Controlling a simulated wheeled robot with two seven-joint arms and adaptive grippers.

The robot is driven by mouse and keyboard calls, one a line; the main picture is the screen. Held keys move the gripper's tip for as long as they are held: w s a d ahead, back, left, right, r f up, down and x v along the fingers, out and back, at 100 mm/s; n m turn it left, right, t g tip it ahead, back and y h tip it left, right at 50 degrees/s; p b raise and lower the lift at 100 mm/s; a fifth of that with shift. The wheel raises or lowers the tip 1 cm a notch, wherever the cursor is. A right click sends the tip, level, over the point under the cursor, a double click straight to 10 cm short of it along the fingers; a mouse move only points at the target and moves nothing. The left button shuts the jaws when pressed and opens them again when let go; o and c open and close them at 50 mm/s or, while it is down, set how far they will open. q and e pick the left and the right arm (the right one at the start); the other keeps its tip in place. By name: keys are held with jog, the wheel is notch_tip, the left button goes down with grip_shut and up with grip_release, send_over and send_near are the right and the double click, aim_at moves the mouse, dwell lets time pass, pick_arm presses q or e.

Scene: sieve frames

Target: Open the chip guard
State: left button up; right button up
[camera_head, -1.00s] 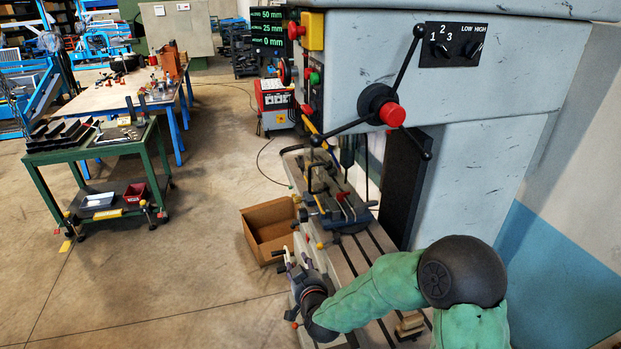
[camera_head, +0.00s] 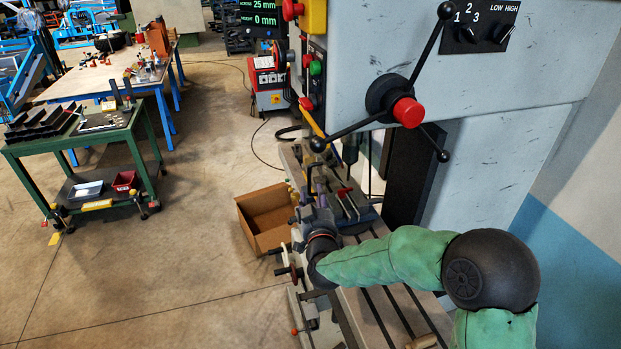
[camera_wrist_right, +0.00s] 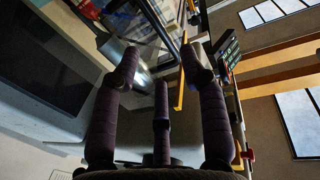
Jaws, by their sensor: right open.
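My right gripper (camera_head: 312,208) is over the machine table, on the near side of the vise (camera_head: 345,203). In the right wrist view its dark fingers (camera_wrist_right: 160,70) are spread, with nothing between them. A clear panel with dark edges (camera_wrist_right: 150,28), which looks like the chip guard, lies beyond the fingertips there, beside a yellow bar (camera_wrist_right: 182,78). I see no contact between fingers and panel. In the head view I cannot clearly make out the guard around the spindle. My left gripper is out of view.
The drill press head (camera_head: 380,50) with its red-hubbed feed handle (camera_head: 407,111) overhangs the table. A black column (camera_head: 405,175) stands behind. An open cardboard box (camera_head: 262,235) is on the floor left of the machine. A green cart (camera_head: 80,145) stands farther left, with clear floor between.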

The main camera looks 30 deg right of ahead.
aim_at(322, 157)
jog(key=x, duration=0.8)
jog(key=shift+w+d+f, duration=0.1)
jog(key=shift+w+d, duration=0.05)
jog(key=shift+w, duration=0.15)
grip_shut()
